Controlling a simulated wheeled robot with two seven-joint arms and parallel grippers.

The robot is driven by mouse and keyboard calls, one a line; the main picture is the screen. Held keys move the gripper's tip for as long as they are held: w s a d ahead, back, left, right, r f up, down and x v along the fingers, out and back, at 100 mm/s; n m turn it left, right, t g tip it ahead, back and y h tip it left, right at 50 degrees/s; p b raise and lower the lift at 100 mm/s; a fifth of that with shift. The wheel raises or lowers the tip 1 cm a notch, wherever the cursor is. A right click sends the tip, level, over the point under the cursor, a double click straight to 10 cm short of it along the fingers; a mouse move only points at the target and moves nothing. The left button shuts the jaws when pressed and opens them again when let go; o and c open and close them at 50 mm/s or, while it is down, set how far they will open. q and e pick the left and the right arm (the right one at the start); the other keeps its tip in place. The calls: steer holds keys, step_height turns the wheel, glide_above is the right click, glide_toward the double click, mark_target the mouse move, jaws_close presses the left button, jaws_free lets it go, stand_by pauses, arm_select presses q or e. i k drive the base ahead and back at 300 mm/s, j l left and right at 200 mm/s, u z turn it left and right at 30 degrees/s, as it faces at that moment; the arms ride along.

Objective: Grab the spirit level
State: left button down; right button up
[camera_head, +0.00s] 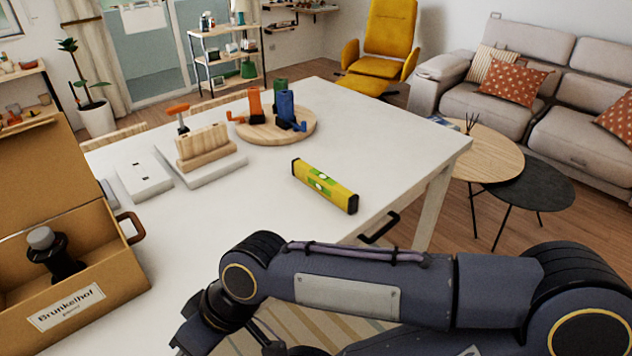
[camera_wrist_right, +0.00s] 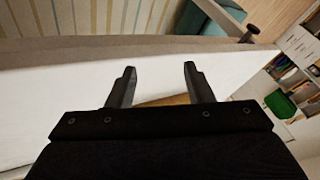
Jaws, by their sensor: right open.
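The yellow spirit level (camera_head: 324,185) with black ends and green windows lies flat on the white table (camera_head: 385,125), near its right front edge. Nothing holds it. My right arm crosses the front of the head view, below and nearer than the level, and its gripper end is not clearly seen there. In the right wrist view my right gripper (camera_wrist_right: 157,82) is open and its fingers are apart. The level is not recognisable in that view. My left gripper does not show in either view.
A round wooden board (camera_head: 257,135) carries orange, green and blue clamp-like tools. A wooden block on a pale base (camera_head: 208,168) and a white box (camera_head: 144,178) stand left of it. An open cardboard box (camera_head: 115,275) with a dark bottle-like item fills the left front.

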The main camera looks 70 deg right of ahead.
mark_target(345, 199)
steer(key=z, duration=2.45)
steer(key=i+l, duration=0.8)
steer(key=i+l+u, duration=0.1)
steer(key=u, duration=0.4)
steer(key=l+u, duration=0.1)
steer(key=u, duration=0.4)
steer(key=i+l+u, duration=0.1)
steer(key=u, duration=0.35)
steer(key=l+u, duration=0.2)
steer(key=u, duration=0.3)
